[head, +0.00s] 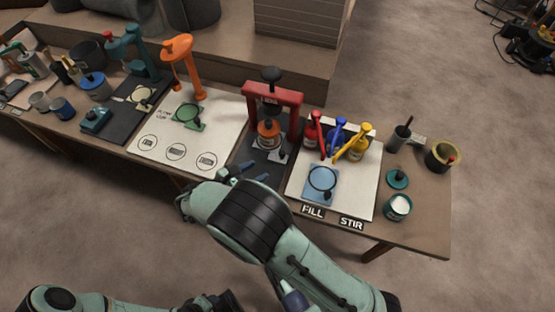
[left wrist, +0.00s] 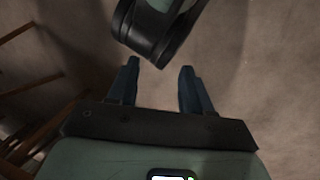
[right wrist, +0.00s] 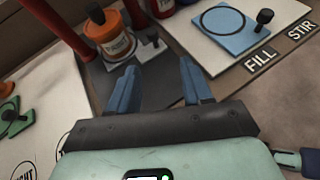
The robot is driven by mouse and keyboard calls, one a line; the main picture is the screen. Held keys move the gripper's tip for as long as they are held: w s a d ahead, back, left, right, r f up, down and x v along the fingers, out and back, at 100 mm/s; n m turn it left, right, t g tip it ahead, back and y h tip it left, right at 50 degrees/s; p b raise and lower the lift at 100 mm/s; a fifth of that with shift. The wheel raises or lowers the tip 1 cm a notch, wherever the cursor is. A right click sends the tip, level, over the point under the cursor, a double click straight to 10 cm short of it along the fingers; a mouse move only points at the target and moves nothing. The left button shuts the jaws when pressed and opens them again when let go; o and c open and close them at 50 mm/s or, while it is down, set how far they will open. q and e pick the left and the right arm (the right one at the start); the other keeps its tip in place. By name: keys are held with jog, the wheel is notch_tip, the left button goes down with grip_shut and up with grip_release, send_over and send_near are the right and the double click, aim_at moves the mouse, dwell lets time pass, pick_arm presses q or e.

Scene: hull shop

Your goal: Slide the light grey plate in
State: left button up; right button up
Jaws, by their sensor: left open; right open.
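The light grey plate (head: 273,151) lies on the dark base of the red press (head: 273,92), with a dark knob at its front right corner. It also shows in the right wrist view (right wrist: 133,54). An orange tin (head: 268,131) with a pale label stands at the plate, below the press's crossbar; the tin's contact with the plate is partly hard to see. My right gripper (right wrist: 158,72) is open and empty, in front of the plate and apart from its knob. My left gripper (left wrist: 160,85) is open and empty over the floor, away from the bench.
A white board (head: 350,187) right of the press holds a blue plate (head: 316,184) with a knob, and red, blue and yellow bottles behind. A white board (head: 225,155) on the left bears a green plate (head: 187,113). The press's red posts flank the tin.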

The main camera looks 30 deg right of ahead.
aim_at(281, 154)
jog(key=shift+n+t, duration=0.4)
jog(key=shift+n, duration=0.1)
jog(key=b+x, duration=0.1)
jog(key=x, duration=0.4)
jog(key=b+x, duration=0.2)
jog(key=x, duration=0.4)
jog(key=shift+w+d+r, duration=0.1)
jog(key=shift+w+r, duration=0.1)
jog(key=shift+w, duration=0.05)
jog(key=shift+w+d+f, duration=0.2)
jog(key=shift+d, duration=0.4)
pick_arm(q)
jog(key=w+a+f+t, duration=0.1)
jog(key=w+a+f, duration=0.1)
jog(key=w+f, duration=0.2)
jog(key=shift+w+a+t+y, duration=0.4)
jog(key=shift+w, duration=0.4)
jog(key=shift+f, duration=0.1)
